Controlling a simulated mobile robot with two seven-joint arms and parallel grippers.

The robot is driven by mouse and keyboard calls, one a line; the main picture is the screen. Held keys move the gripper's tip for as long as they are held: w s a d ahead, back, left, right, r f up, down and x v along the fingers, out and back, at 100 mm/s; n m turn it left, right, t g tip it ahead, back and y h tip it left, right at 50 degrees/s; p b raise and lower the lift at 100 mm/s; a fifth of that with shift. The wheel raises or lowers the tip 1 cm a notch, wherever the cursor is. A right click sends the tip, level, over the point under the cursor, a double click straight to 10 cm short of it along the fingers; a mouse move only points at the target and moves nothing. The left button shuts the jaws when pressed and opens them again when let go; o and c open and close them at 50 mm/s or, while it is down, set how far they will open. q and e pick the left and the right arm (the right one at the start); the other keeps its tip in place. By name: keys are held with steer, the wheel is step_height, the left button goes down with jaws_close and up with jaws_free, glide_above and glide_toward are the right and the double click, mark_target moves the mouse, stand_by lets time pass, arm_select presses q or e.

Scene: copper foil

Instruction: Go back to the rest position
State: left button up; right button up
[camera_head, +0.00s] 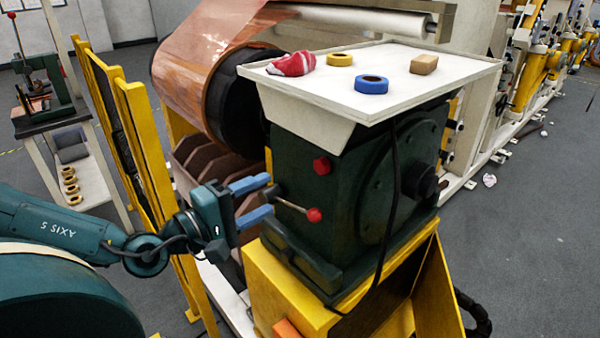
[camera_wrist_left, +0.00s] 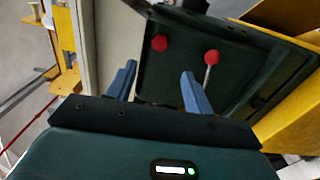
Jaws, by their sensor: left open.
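My left gripper (camera_head: 258,200) has blue fingers that are spread apart with nothing between them. It is beside the dark green machine box (camera_head: 350,190), close to a lever with a red knob (camera_head: 314,215). In the left wrist view, the open fingers (camera_wrist_left: 158,84) point at the green box face, and the lever's red knob (camera_wrist_left: 211,57) stands just beyond the right finger. A second red knob (camera_head: 321,165) sits higher on the box; it also shows in the left wrist view (camera_wrist_left: 159,42). My right gripper is not in view.
A white tray top (camera_head: 440,85) on the box holds a red-and-white cloth (camera_head: 293,64), a yellow roll (camera_head: 340,59), a blue roll (camera_head: 371,84) and a tan block (camera_head: 424,64). A copper foil roll (camera_head: 205,60) is behind. A yellow fence (camera_head: 150,160) stands left of the gripper.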

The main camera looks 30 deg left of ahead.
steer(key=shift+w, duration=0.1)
arm_select(q)
steer(key=d+f+n+g+y, duration=0.1)
steer(key=d+f+n, duration=0.2)
steer(key=f+n, duration=0.45)
steer(key=s+d+f+n+g, duration=0.1)
steer(key=d+f+n, duration=0.25)
steer(key=n, duration=0.65)
steer(key=d+f+n+g+y, duration=0.1)
steer(key=d+f+n, duration=0.2)
steer(key=f+n, duration=0.4)
steer(key=s+d+f+n+g, duration=0.1)
steer(key=s+d+f+n, duration=0.2)
steer(key=n, duration=1.2)
steer(key=s+d+f+n+g, duration=0.2)
steer(key=s+f+n, duration=0.4)
steer(key=n, duration=0.9)
step_height(320, 180, down, 3)
steer(key=shift+s+d+r+y, duration=0.1)
steer(key=shift+s+d+y, duration=0.25)
steer(key=shift+d, duration=0.45)
steer(key=shift+g, duration=0.3)
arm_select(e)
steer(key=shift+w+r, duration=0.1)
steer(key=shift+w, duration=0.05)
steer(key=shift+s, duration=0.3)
